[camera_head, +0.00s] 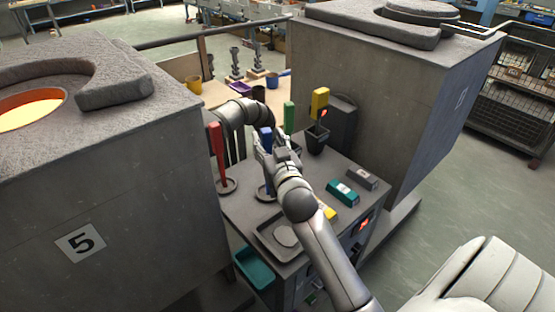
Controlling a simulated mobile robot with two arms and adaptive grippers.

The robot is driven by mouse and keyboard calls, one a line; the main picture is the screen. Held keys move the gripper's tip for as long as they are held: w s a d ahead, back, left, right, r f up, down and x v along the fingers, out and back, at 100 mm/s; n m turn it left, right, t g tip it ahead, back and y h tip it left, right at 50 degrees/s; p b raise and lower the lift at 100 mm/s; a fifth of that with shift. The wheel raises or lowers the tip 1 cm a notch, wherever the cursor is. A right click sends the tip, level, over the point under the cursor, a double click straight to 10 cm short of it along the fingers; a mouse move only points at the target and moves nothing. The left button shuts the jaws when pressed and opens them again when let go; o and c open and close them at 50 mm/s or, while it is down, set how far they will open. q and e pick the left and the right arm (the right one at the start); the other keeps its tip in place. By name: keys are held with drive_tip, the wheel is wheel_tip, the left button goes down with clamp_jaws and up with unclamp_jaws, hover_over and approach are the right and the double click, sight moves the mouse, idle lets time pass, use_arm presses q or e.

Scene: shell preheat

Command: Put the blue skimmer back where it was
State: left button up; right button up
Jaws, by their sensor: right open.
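The blue skimmer (266,138) stands upright in the middle of the small grey cart. Its handle top shows, and its lower part is mostly hidden behind my right arm. A round dark holder (263,194) lies below it; I cannot tell whether the skimmer rests in it. My right gripper (265,149) is open at the blue handle. I cannot tell whether its fingers are around the handle or beside it. A red skimmer (217,150) stands upright at the left in its own round holder (227,187). My left gripper is not in view.
A green-handled tool (289,116) and a yellow tool (319,101) stand behind. Teal (343,193) and grey (362,179) blocks lie at right, a tray (270,243) in front. Furnace 5 (130,190) and another furnace (400,90) flank the cart closely.

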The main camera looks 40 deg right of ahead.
drive_tip(key=b+v, duration=0.1)
drive_tip(key=v, duration=0.8)
drive_tip(key=shift+s+a, duration=0.15)
drive_tip(key=shift+s, duration=0.15)
